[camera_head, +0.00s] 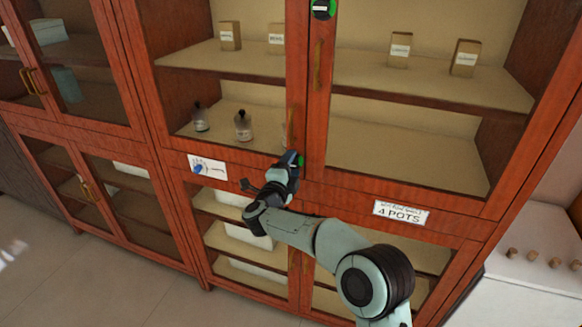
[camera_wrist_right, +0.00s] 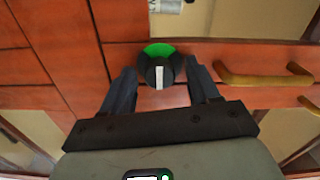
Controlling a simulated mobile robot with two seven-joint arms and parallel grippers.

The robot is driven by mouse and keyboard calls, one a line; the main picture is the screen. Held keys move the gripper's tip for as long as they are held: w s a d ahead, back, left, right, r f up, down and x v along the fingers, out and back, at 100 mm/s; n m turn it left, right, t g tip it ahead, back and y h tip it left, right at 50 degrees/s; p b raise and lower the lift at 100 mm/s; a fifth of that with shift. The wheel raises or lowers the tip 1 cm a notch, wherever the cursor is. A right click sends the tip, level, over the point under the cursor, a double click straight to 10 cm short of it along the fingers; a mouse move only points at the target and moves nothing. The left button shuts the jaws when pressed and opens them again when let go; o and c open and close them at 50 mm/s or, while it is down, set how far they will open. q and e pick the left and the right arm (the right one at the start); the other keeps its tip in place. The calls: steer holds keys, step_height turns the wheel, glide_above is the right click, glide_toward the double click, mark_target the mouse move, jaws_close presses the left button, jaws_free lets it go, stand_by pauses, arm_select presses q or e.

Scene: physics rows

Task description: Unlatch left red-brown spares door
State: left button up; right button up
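The red-brown cabinet (camera_head: 222,161) has glass-fronted doors; the left upper door (camera_head: 297,55) of the middle section meets the right one at a centre post. A black round latch knob with a green patch and a white pointer bar (camera_wrist_right: 158,73) sits low at this meeting line; in the head view its green edge (camera_head: 301,160) shows beside my gripper. My right gripper (camera_head: 290,162) is at this knob. In the wrist view its dark fingers stand open on either side of the knob, with small gaps visible. My left gripper is not in view.
A second green-and-black latch (camera_head: 323,9) is at the top of the doors. Brass handles stick out, one on the right upper door (camera_head: 318,65), one near the right finger in the wrist view (camera_wrist_right: 262,78). Bottles (camera_head: 243,126) and small boxes (camera_head: 400,50) stand on shelves behind glass.

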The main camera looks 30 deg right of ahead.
steer(key=shift+a, duration=0.1)
steer(key=b+v, duration=0.3)
steer(key=v, duration=1)
steer(key=shift+s, duration=0.2)
